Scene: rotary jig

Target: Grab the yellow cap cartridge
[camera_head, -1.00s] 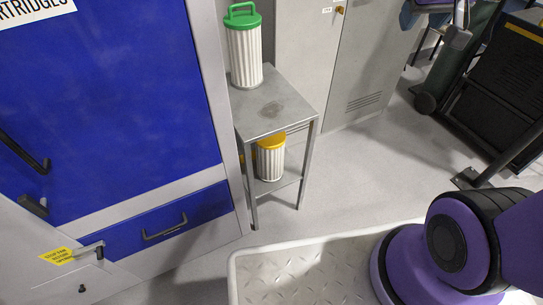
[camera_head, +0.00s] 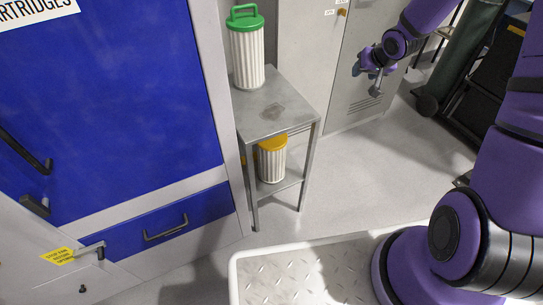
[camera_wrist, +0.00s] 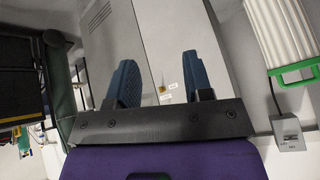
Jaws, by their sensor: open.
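The yellow cap cartridge (camera_head: 272,160) stands upright on the lower shelf of the small metal table, white and ribbed under its yellow top. The table's top partly overhangs it. A green cap cartridge (camera_head: 247,50) stands on the table's top; it also shows at the right of the wrist view (camera_wrist: 284,40). My gripper (camera_head: 370,73) is up at the right of the table, in front of the grey cabinet, apart from both cartridges. In the wrist view its two fingers (camera_wrist: 160,82) are apart with nothing between them. The yellow cap cartridge is not in the wrist view.
The metal table (camera_head: 283,125) has thin legs around the lower shelf. A blue cabinet (camera_head: 110,100) stands left, a grey cabinet (camera_head: 310,70) behind. A dark green cylinder (camera_head: 455,70) is at the right. Floor right of the table (camera_head: 360,170) is clear.

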